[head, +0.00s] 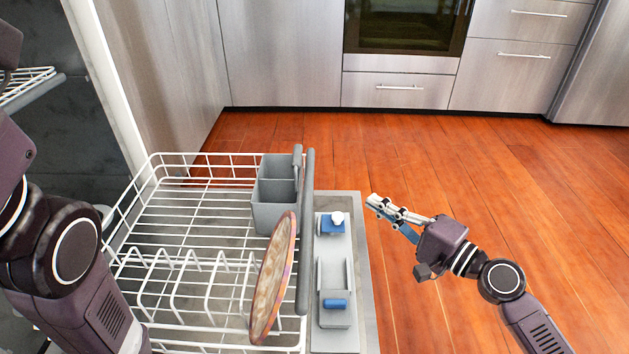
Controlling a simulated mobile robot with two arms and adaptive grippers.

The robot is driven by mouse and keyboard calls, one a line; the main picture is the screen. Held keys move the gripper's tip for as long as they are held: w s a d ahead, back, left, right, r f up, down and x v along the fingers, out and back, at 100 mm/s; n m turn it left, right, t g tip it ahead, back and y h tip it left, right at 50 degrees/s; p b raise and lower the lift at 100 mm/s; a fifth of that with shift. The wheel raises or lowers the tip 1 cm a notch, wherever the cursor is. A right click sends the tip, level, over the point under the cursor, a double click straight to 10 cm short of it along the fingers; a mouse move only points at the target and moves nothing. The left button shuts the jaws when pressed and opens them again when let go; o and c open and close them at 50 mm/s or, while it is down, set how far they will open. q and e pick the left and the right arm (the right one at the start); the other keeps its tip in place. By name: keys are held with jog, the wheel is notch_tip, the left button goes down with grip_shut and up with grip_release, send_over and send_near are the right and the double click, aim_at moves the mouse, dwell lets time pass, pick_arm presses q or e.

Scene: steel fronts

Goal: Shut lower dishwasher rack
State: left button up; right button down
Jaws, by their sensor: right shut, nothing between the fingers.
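The lower dishwasher rack (196,182), a white wire basket, is pulled out over the open dishwasher door (351,290). A grey cutlery basket (273,205) sits in its far right corner. A round brown plate (273,285) stands on edge near the rack's right side. A grey handle bar (305,235) runs along that side. My right gripper (371,204) is shut and empty, to the right of the rack and beyond the door's edge, touching neither. My left arm comes in at the left in front of the rack; its gripper is out of frame.
The upper rack (28,84) shows at the far left inside the dishwasher. Steel cabinets and an oven (404,27) line the back. The wooden floor (470,180) to the right is clear. The door's inner face carries a blue-marked dispenser (334,303).

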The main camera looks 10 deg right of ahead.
jog(key=s+a+b+x, duration=0.1)
jog(key=a+x, duration=0.1)
jog(key=x, duration=1)
jog(key=shift+s+a, duration=0.15)
jog(key=shift+s, duration=0.1)
jog(key=shift+a+r, duration=0.1)
